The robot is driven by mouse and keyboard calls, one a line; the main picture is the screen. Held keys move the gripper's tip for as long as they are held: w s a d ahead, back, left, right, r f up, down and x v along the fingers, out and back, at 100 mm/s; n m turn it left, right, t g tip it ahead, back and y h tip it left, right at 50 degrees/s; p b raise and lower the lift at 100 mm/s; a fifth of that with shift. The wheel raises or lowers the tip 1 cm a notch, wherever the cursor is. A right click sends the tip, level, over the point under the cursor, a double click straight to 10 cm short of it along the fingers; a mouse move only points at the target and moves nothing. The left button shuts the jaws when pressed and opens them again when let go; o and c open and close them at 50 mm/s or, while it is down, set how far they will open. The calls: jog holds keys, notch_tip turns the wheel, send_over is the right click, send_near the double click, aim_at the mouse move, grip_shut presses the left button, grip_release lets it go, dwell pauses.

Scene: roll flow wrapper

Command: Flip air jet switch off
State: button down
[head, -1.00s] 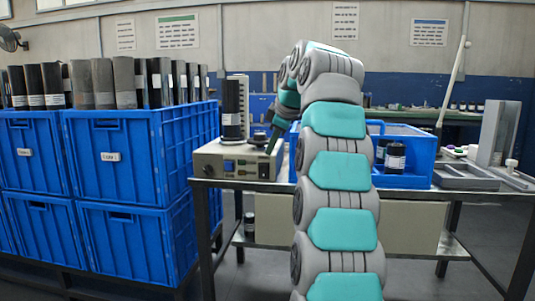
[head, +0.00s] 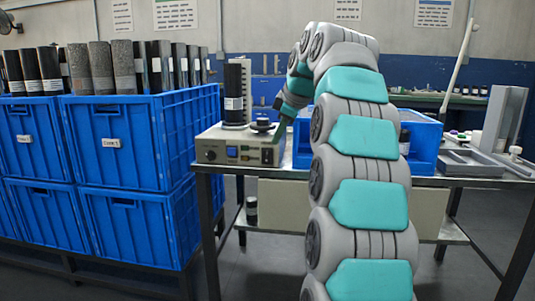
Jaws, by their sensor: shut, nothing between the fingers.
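The beige control box (head: 220,139) stands on the left end of the metal table. Its front panel has a round knob, a blue switch (head: 232,152), a smaller light switch beside it and a dark square at the right. I cannot read the labels or tell which is the air jet switch, nor its position. My gripper (head: 279,104) is shut and empty, above and behind the box's right end, apart from the front panel. My own arm partly hides it.
A black roll (head: 233,80) stands upright on the box, beside a dark round disc (head: 262,124). A blue bin (head: 425,146) sits behind my arm. Stacked blue crates (head: 112,145) with dark rolls fill the left. Grey trays (head: 470,163) lie at the right.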

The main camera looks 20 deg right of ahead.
aim_at(269, 156)
jog(key=shift+f, duration=0.25)
dwell(0.3)
jog(key=shift+w+d+f, duration=0.25)
jog(key=shift+w+f, duration=1.15)
jog(key=shift+w+d+f, duration=0.2)
jog(key=shift+w+f, duration=1.15)
jog(key=shift+w, duration=0.1)
jog(key=shift+w+d+f, duration=0.25)
jog(key=shift+w+f, duration=1.15)
jog(key=shift+w+d+f, duration=0.1)
jog(key=shift+w+d, duration=0.05)
jog(key=shift+w, duration=0.1)
jog(key=shift+f+b, duration=0.1)
jog(key=shift+b, duration=0.35)
jog(key=shift+f+b, duration=0.15)
jog(key=shift+b, duration=0.25)
jog(key=shift+w+r, duration=0.1)
jog(key=shift+r, duration=0.25)
